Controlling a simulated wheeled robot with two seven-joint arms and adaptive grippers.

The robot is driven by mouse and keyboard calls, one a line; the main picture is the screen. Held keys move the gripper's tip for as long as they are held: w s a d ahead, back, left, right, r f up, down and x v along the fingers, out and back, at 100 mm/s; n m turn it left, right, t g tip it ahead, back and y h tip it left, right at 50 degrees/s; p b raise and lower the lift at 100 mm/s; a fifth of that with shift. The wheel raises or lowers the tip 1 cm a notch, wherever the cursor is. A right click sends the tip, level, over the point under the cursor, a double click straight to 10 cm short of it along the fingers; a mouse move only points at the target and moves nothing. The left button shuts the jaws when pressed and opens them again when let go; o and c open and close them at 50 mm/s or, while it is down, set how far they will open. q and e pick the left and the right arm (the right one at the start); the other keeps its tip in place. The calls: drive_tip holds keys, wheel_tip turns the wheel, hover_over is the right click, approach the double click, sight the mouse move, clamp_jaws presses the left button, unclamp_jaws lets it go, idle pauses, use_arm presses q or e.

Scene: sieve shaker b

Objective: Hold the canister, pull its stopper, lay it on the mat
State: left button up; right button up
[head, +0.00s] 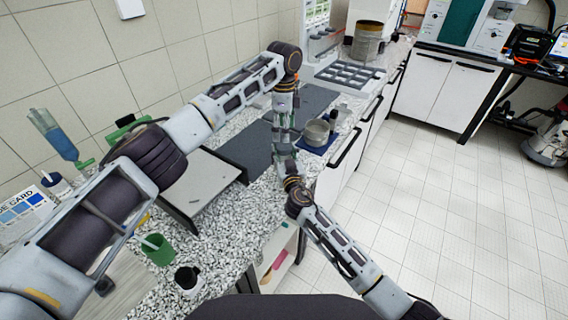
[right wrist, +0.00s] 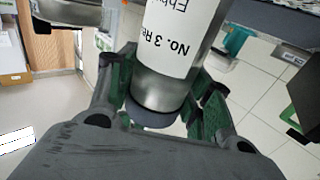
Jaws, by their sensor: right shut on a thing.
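My right gripper (head: 284,150) is shut on the canister, in the middle of the head view. In the right wrist view, its green-padded fingers (right wrist: 158,105) lie on both sides of the canister (right wrist: 172,55). The canister is metallic with a white label reading "No. 3", upside down, and has a dark end at the bottom of the picture. Its other end is out of frame, and I cannot make out the stopper. My left arm reaches down from above to the same spot; its jaws are too small and covered to read. A dark blue mat (head: 309,149) lies on the counter just right of the grippers.
A metal bowl (head: 316,133) stands on the blue mat, with a small dark bottle (head: 333,116) beside it. A grey tray (head: 348,76) with compartments and a sieve stack (head: 368,42) are behind. A green cup (head: 158,250) and a dark-capped bottle (head: 187,279) stand at front left.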

drive_tip(key=c, duration=0.4)
drive_tip(key=o, duration=1.5)
drive_tip(key=shift+s, duration=0.1)
drive_tip(key=shift+s+d, duration=0.4)
drive_tip(key=shift+s, duration=1.5)
drive_tip(key=shift+s+d, duration=0.4)
drive_tip(key=shift+s, duration=1.55)
drive_tip(key=shift+s+d, duration=0.4)
drive_tip(key=shift+s, duration=1.5)
